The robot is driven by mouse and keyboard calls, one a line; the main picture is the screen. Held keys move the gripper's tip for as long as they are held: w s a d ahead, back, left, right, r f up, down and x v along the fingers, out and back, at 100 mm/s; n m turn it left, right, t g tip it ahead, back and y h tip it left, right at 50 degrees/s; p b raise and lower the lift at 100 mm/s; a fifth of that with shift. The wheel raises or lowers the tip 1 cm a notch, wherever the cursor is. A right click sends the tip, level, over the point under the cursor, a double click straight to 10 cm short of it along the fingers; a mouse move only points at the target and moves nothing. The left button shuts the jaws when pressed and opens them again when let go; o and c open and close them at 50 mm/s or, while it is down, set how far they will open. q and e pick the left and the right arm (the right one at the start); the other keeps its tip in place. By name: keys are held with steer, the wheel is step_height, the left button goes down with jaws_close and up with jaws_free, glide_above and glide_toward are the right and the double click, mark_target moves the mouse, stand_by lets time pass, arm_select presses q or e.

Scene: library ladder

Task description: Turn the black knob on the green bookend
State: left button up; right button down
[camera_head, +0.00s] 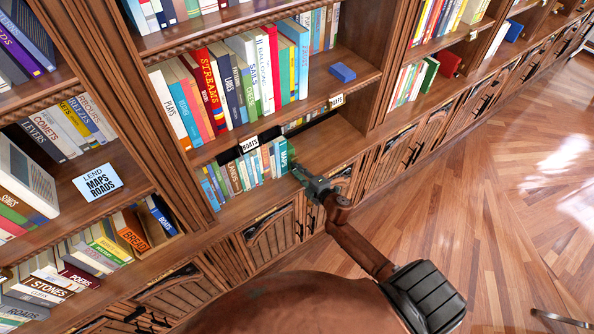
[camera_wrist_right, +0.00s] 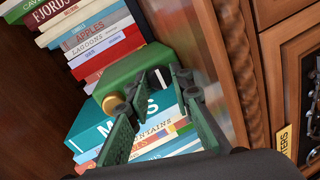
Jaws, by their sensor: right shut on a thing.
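The green bookend (camera_wrist_right: 128,69) stands against the end of a row of books in the right wrist view. A brass-coloured knob (camera_wrist_right: 114,104) shows on its left part. The black knob (camera_wrist_right: 160,78) is on its right part, between my fingertips and partly hidden by them. My right gripper (camera_wrist_right: 163,82) is shut on the black knob. In the head view my right gripper (camera_head: 302,175) reaches to the right end of the lower book row, where the bookend is mostly hidden. My left gripper is not in view.
A teal book (camera_wrist_right: 92,128) marked MAPS stands beside the bookend. The lower shelf (camera_head: 330,142) is bare to the right of the row. A wooden upright (camera_wrist_right: 218,60) is close on the right in the wrist view. Cabinet doors (camera_head: 270,238) lie below; open floor (camera_head: 500,210) is at right.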

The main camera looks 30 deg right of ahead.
steer(key=shift+f, duration=0.1)
stand_by(0.5)
steer(key=c, duration=1.7)
jaws_free()
steer(key=shift+s, duration=0.15)
steer(key=v, duration=0.8)
